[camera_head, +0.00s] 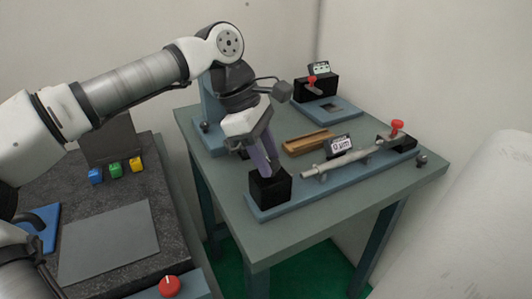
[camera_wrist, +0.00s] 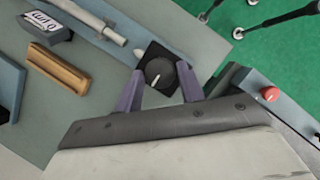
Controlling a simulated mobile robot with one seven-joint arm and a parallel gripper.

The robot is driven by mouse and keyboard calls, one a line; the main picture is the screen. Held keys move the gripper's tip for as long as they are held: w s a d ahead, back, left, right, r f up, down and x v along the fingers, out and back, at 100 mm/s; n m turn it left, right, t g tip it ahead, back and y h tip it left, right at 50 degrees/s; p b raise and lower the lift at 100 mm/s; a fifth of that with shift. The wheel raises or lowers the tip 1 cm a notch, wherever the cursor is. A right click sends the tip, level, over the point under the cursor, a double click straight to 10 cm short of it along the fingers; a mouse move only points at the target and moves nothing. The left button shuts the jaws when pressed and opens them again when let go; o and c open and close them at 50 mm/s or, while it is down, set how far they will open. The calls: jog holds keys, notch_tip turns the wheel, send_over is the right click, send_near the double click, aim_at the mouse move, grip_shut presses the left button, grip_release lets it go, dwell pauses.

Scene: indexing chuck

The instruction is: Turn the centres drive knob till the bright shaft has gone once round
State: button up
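The drive knob is a dark round knob with a white pointer line, on top of the black drive block; it shows in the wrist view (camera_wrist: 158,74). The black block (camera_head: 270,190) stands at the near left end of the blue centres base (camera_head: 312,201). The bright shaft (camera_head: 340,161) lies along this base, right of the block. My gripper (camera_head: 268,166) reaches down over the block, and its purple fingers hide the knob in the head view. In the wrist view my gripper (camera_wrist: 160,90) has its fingers apart, one on each side of the knob, with gaps visible.
A display (camera_head: 341,145) reading in µm stands behind the shaft. A wooden tray (camera_head: 308,141) lies behind it. A red knob (camera_head: 397,125) tops the far end of the base. A second black-blue fixture (camera_head: 318,88) stands at the back. A dark bench (camera_head: 120,190) is on the left.

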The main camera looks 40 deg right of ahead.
jog(key=c, duration=0.6)
jog(key=shift+o, duration=0.2)
jog(key=shift+n, duration=0.3)
